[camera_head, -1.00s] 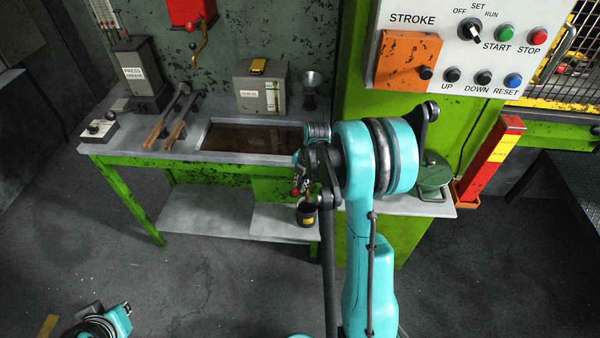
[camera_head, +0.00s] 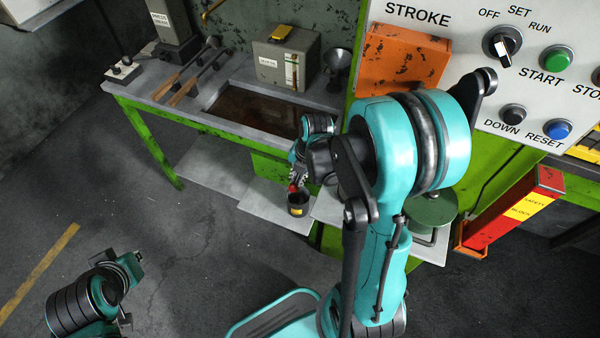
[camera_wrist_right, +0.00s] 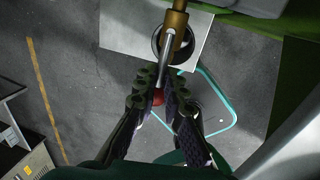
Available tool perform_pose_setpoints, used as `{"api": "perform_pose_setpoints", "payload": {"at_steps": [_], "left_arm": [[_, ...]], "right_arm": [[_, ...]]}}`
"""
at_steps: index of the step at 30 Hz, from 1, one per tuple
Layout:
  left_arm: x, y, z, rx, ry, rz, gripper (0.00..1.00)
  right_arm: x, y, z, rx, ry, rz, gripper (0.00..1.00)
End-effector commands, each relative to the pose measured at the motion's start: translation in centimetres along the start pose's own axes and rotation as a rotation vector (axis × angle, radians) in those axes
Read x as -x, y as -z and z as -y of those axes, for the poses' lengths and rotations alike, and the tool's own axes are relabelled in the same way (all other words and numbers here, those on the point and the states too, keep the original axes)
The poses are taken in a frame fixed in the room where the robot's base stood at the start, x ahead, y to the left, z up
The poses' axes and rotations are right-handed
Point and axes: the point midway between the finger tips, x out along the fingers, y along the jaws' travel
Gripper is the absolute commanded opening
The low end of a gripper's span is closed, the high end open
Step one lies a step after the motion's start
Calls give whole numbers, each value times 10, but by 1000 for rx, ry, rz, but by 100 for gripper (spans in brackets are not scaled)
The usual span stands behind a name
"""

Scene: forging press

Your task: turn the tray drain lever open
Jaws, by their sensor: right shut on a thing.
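The tray drain lever shows in the right wrist view as a metal rod (camera_wrist_right: 166,60) with a red knob (camera_wrist_right: 158,98), running from a brass valve (camera_wrist_right: 176,28). My right gripper (camera_wrist_right: 157,90) is shut on the lever near its knob. In the head view, the right gripper (camera_head: 298,180) is at the front of the bench, with the red knob just showing and most of the lever hidden by my arm. The dark-filled tray (camera_head: 250,108) is sunk in the bench top. A dark can (camera_head: 297,203) stands below the gripper. My left arm shows at lower left, but its fingertips cannot be made out.
The bench (camera_head: 150,135) carries wooden-handled tools (camera_head: 185,80), a grey box (camera_head: 287,58) and a funnel (camera_head: 337,65). The control panel (camera_head: 520,70) is at upper right. A red safety block (camera_head: 510,215) stands at right. The floor in front is clear.

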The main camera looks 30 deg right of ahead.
Motion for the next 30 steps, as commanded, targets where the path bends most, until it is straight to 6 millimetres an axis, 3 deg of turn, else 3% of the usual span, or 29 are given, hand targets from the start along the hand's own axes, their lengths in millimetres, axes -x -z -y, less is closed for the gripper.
{"api": "perform_pose_setpoints", "payload": {"at_steps": [11,12,22,26,30], "left_arm": [[0,0,0,0,0,0,0],[0,0,0,0,0,0,0],[0,0,0,0,0,0,0],[0,0,0,0,0,0,0],[0,0,0,0,0,0,0]], "right_arm": [[0,0,1,3,4,1,0],[0,0,1,3,4,1,17],[1,0,0,2,2,0,18],[12,0,0,2,2,0,18],[36,1,1,1,2,0,18]]}}
